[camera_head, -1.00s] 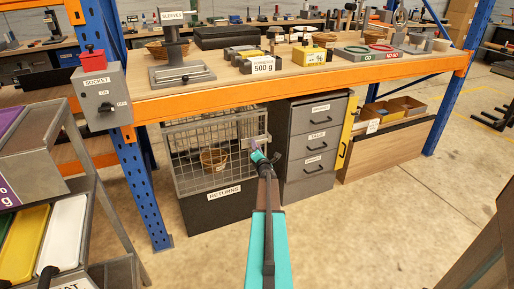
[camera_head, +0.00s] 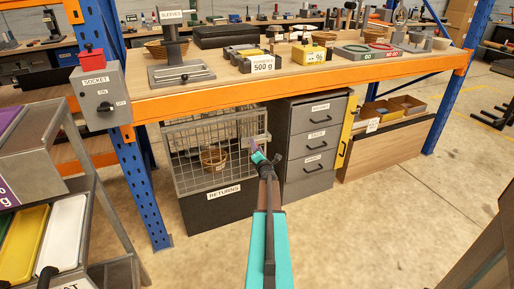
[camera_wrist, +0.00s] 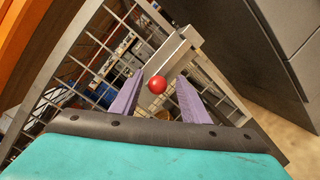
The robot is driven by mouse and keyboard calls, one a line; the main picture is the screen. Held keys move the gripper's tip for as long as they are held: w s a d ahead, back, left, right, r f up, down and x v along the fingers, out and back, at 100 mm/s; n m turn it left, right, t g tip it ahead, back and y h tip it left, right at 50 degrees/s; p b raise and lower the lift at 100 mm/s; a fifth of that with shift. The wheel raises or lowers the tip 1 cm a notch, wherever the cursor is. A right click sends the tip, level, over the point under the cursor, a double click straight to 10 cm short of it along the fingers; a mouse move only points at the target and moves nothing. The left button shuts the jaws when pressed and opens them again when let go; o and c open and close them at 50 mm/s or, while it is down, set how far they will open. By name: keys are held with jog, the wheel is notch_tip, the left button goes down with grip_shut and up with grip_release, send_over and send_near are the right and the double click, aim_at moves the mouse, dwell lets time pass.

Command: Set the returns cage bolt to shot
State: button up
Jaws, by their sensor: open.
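The returns cage (camera_head: 216,187) is a grey wire-mesh box on a dark base under the bench, with a RETURNS label on its front. In the wrist view its bolt (camera_wrist: 172,58) is a grey bar in a bracket on the door frame, with a red ball knob (camera_wrist: 157,85). My gripper (camera_wrist: 158,88) is open, its two purple fingers on either side of the red knob in the picture. Both fingers show a gap to the knob. In the head view my gripper (camera_head: 254,148) is at the cage's right edge and hides the knob.
A grey drawer unit (camera_head: 312,150) stands close to the right of the cage. The orange bench beam (camera_head: 300,85) runs above, and a blue post (camera_head: 145,190) is on the left. The floor (camera_head: 350,230) in front is clear.

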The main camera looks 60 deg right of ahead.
jog(key=v, duration=1.2)
jog(key=shift+s+b, duration=0.2)
jog(key=shift+b, duration=0.2)
jog(key=shift+a, duration=0.1)
